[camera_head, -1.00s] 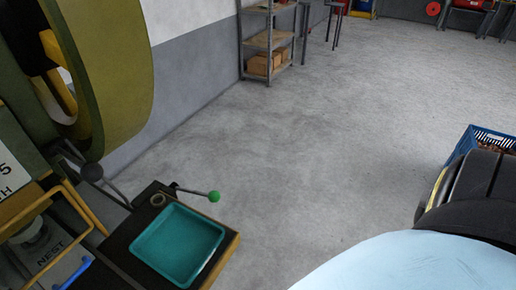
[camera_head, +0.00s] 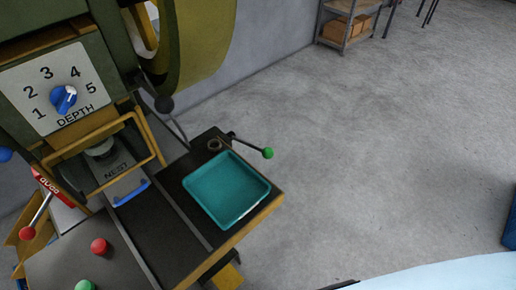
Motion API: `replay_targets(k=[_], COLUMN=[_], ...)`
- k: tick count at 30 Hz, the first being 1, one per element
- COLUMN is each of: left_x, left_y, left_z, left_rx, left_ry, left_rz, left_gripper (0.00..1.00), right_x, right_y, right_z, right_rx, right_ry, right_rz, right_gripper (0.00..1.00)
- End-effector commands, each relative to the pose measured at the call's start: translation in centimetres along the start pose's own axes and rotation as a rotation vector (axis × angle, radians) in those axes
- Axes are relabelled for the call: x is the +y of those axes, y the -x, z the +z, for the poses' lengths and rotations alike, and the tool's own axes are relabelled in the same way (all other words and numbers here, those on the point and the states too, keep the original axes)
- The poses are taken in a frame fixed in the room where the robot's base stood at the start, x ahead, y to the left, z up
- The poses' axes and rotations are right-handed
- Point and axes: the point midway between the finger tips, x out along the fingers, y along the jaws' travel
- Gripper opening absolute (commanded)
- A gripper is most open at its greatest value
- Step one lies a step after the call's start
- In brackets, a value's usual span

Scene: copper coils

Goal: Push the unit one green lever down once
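A lever with a green ball knob (camera_head: 267,153) sticks out to the right from the back right of a green and dark machine (camera_head: 60,30). Its thin grey rod (camera_head: 247,144) slopes slightly down toward the knob. A teal tray (camera_head: 226,190) lies on the machine's dark bench just in front of the lever. No label naming the unit is readable. Neither of my grippers shows in the head view, so nothing is seen touching the lever.
The machine has a depth dial (camera_head: 64,97), a yellow guard frame (camera_head: 150,140), a red-ball lever (camera_head: 27,233), a red button (camera_head: 99,245) and a green button (camera_head: 85,285). A shelf with boxes (camera_head: 347,27) stands behind. The floor (camera_head: 380,150) right of the bench is clear.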

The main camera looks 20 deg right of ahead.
Motion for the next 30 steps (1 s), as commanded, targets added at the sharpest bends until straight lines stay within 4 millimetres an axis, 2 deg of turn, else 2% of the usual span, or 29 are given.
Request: replay_targets(k=[1, 6, 30], left_x=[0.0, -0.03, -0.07], left_y=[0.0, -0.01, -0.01], left_z=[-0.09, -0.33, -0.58], left_rx=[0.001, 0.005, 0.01], left_ry=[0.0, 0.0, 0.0], left_rz=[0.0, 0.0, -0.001], left_gripper=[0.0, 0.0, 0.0], right_x=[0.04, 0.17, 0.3], right_y=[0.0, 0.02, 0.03], right_z=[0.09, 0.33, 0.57], right_rx=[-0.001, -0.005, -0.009], right_ry=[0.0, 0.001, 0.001], right_rz=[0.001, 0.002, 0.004], right_gripper=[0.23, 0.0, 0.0])
